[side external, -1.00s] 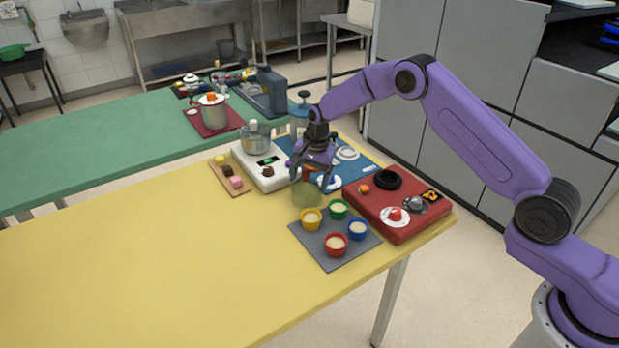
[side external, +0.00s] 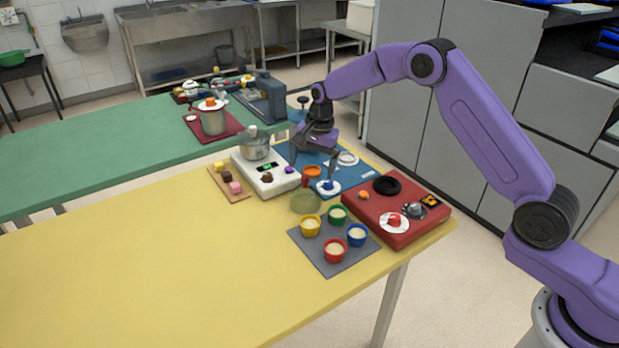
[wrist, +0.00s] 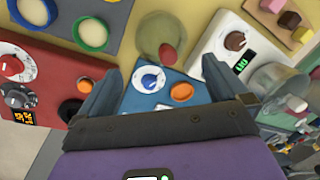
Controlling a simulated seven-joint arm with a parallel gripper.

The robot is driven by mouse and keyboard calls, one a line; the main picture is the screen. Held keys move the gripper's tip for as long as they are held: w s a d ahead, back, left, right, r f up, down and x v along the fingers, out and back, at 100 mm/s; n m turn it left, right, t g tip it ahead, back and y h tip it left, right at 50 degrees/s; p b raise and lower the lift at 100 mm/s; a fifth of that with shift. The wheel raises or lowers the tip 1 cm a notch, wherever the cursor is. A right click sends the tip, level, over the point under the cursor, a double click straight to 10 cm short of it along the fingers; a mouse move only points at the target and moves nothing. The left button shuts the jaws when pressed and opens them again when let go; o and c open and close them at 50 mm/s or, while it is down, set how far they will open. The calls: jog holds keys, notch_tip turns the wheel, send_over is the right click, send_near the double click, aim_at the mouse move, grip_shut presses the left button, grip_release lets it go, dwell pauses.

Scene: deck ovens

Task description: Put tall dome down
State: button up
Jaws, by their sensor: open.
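The tall dome is most likely the translucent olive-green piece (side external: 305,203), standing on the yellow table between the grey mat and the white device. In the wrist view, this green dome (wrist: 150,36) shows ahead of the fingers with a red knob (wrist: 168,54). My gripper (side external: 313,172) is open and empty above the blue panel, behind the dome and apart from it. In the wrist view, my gripper (wrist: 160,88) has its fingers spread either side of a white dial with a blue knob (wrist: 150,79) and an orange piece (wrist: 181,92).
A grey mat (side external: 327,264) holds several coloured cups. A red device (side external: 390,222) stands right, and a white device with a pot (side external: 265,178) left. The blue panel (side external: 350,180) lies behind. The yellow table (side external: 150,260) is clear at front left.

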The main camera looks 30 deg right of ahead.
notch_tip(320, 180, up, 5)
jog(key=s+a+r+n, duration=0.3)
jog(key=s+n, duration=0.3)
jog(key=s, duration=0.6)
jog(key=s+a+r+n, duration=0.2)
jog(key=s+r+n, duration=0.3)
jog(key=s, duration=0.7)
jog(key=s+d+f+n, duration=0.1)
jog(key=s+d+n, duration=0.2)
jog(key=s, duration=0.4)
jog(key=s+d+n, duration=0.3)
jog(key=s+n, duration=0.2)
jog(key=s, duration=0.3)
jog(key=s+d+f+n+g, duration=0.1)
jog(key=s+d+n, duration=0.2)
jog(key=s, duration=0.4)
jog(key=shift+s+d+f+n+h, duration=0.3)
jog(key=shift+s+n, duration=0.05)
jog(key=shift+n, duration=0.25)
